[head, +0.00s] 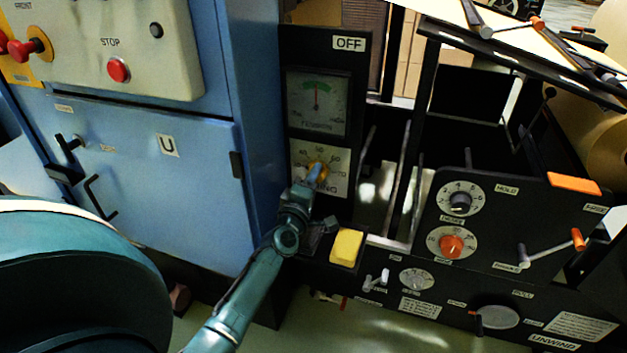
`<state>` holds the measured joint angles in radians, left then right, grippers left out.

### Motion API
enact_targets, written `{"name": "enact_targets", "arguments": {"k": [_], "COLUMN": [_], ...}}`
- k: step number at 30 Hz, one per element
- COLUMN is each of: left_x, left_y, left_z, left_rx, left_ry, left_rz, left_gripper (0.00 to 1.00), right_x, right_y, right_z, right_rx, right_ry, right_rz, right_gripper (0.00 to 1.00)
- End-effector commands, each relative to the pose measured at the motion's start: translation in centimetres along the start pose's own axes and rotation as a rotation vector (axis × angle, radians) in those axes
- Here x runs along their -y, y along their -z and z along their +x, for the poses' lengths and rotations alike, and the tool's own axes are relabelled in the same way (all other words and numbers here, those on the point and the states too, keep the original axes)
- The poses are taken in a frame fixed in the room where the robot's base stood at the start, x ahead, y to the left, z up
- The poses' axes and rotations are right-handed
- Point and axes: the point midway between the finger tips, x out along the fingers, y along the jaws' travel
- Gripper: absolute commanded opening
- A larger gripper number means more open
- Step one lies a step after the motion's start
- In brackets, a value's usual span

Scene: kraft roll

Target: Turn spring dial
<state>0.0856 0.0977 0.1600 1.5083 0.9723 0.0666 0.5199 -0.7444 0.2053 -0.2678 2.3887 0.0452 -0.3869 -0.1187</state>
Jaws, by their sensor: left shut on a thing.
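The spring dial (323,168) is a yellow-orange knob on a pale scale plate (337,186) with numbers around it, low on a black upright panel in the head view. My left gripper (314,176) reaches up to it from below and is shut on the knob. The fingers hide part of the knob and the lower left of the scale. The lettering under the dial is partly covered by the gripper. My right gripper is not in view.
A tension gauge (317,103) sits above the dial, under an OFF label (349,44). A blue cabinet (150,180) stands close on the left. A yellow block (346,247) lies just below right. A black control panel (510,225) with knobs and cranks fills the right.

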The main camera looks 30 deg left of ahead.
Motion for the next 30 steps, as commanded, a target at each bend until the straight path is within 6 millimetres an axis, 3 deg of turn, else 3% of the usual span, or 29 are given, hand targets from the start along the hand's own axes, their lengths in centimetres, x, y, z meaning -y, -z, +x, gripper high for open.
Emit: {"name": "enact_targets", "arguments": {"k": [6, 7, 15, 24, 30], "left_x": [0.0, 0.0, 0.0, 0.0, 0.0], "left_y": [0.0, 0.0, 0.0, 0.0, 0.0], "left_z": [0.0, 0.0, 0.0, -0.4, -3.6], "left_rx": [0.000, 0.000, 0.000, 0.000, 0.001], "left_ry": [0.000, 0.000, 0.000, 0.001, 0.004], "left_rz": [0.000, 0.000, 0.001, 0.001, 0.002], "left_gripper": [0.17, 0.41, 0.61, 0.61, 0.61], "right_x": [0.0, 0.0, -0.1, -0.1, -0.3], "right_y": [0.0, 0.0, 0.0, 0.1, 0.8], "right_z": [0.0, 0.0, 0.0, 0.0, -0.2], "right_rx": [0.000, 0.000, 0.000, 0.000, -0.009], "right_ry": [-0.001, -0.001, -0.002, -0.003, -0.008], "right_rz": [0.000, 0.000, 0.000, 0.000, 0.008], "right_gripper": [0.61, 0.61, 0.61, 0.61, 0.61]}}
